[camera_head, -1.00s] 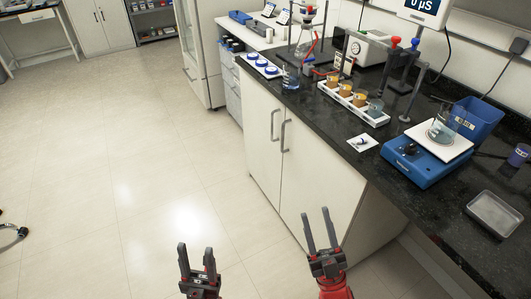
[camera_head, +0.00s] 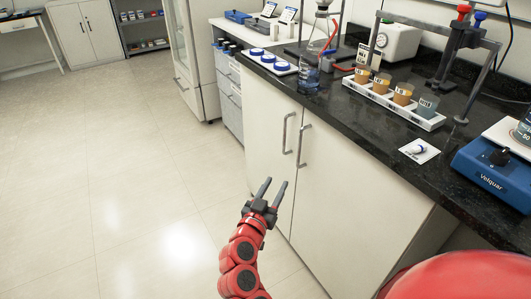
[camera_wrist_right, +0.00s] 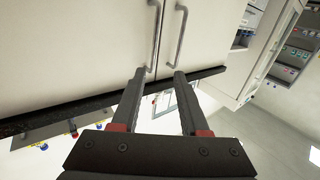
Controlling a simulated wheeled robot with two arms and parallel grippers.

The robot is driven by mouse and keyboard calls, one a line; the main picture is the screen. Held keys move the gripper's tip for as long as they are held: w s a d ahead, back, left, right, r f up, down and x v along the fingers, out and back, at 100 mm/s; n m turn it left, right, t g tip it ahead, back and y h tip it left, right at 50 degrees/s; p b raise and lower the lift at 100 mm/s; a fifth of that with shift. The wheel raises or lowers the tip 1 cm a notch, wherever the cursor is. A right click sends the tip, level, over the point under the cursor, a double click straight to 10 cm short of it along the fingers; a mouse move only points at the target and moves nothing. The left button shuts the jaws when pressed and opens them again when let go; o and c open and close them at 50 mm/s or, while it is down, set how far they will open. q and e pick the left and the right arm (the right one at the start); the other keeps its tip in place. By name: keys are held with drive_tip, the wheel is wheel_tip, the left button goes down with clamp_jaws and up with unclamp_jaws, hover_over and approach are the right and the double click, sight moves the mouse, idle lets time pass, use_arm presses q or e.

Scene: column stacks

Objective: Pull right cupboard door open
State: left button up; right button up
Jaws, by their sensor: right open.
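The right cupboard door (camera_head: 355,200) is a white panel under the black counter and looks shut. Its upright metal bar handle (camera_head: 302,146) is near the seam with the left door (camera_head: 262,135), beside that door's handle (camera_head: 287,132). My right gripper (camera_head: 276,185) is open and empty, appearing below the handles in the head view. In the upside-down right wrist view, its fingertips (camera_wrist_right: 158,74) point toward both handles; the right door's handle (camera_wrist_right: 154,38) is the one on the left. Neither handle is gripped. My left gripper is out of view.
The black countertop (camera_head: 345,107) overhangs the doors and carries a rack of beakers (camera_head: 394,102), a blue stirrer (camera_head: 492,170) and a flask (camera_head: 309,72). The pale floor (camera_head: 110,170) left of the cupboard is clear.

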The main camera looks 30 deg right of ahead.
approach(299, 149)
drive_tip(key=shift+m, duration=0.4)
drive_tip(key=x, duration=0.9)
drive_tip(key=shift+c, duration=0.2)
clamp_jaws()
idle(0.7)
